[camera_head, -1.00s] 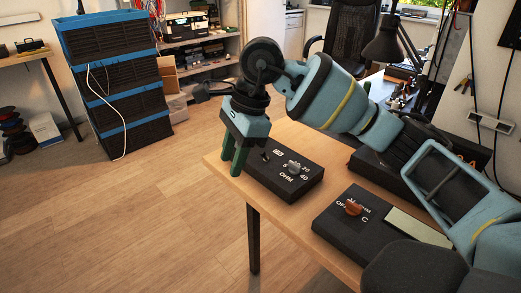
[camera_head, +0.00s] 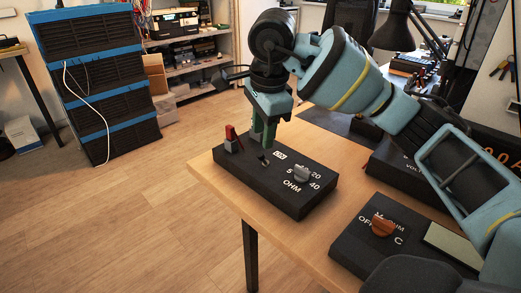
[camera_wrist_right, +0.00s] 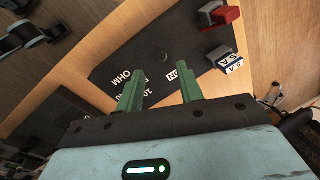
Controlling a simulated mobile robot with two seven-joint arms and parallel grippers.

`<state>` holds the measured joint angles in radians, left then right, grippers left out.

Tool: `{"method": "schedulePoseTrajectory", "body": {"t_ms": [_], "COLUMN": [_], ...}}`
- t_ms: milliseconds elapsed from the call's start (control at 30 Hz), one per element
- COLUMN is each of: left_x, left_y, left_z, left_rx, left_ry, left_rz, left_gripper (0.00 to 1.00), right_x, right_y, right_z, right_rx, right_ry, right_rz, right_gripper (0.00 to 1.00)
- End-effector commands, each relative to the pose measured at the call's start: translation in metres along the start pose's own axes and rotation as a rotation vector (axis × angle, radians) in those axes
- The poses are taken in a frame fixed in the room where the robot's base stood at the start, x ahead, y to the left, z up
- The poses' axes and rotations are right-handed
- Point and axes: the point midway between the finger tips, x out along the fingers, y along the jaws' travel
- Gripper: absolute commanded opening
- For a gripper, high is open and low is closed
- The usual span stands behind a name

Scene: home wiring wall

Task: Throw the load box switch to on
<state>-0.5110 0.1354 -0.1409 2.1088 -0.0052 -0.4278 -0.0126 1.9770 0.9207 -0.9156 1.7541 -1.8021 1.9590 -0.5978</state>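The black load box (camera_head: 285,198) sits near the table's left corner. It has a grey dial knob (camera_head: 302,174), OHM markings and a small dark toggle switch (camera_head: 265,161) near its left end. My right gripper (camera_head: 263,140) points down with its green fingers just above and behind the toggle. In the right wrist view the fingers (camera_wrist_right: 160,88) are apart with nothing between them, over the box top (camera_wrist_right: 155,45) by the ON label. The toggle's position cannot be made out. My left gripper is not in view.
A red and grey piece (camera_head: 232,140) stands at the box's far left end. A black meter with an orange knob (camera_head: 382,226) lies nearer on the table. Another black box (camera_head: 395,165) stands at the right. Blue-edged crates (camera_head: 95,70) are stacked on the floor.

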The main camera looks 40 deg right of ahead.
Motion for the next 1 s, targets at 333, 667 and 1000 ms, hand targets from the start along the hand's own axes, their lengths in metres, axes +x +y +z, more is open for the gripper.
{"method": "schedulePoseTrajectory", "body": {"t_ms": [333, 667, 1000], "left_x": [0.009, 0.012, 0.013], "left_y": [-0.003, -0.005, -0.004], "left_z": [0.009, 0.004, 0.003], "left_rx": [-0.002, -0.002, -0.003], "left_ry": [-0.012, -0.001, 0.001], "left_rz": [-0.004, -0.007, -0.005], "left_gripper": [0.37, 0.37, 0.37], "right_x": [0.051, 0.059, 0.059], "right_y": [0.001, 0.000, 0.001], "right_z": [0.000, 0.000, 0.000], "right_rx": [0.000, 0.000, 0.000], "right_ry": [0.001, 0.001, 0.000], "right_rz": [0.003, 0.001, 0.001], "right_gripper": [0.37, 0.37, 0.06]}}
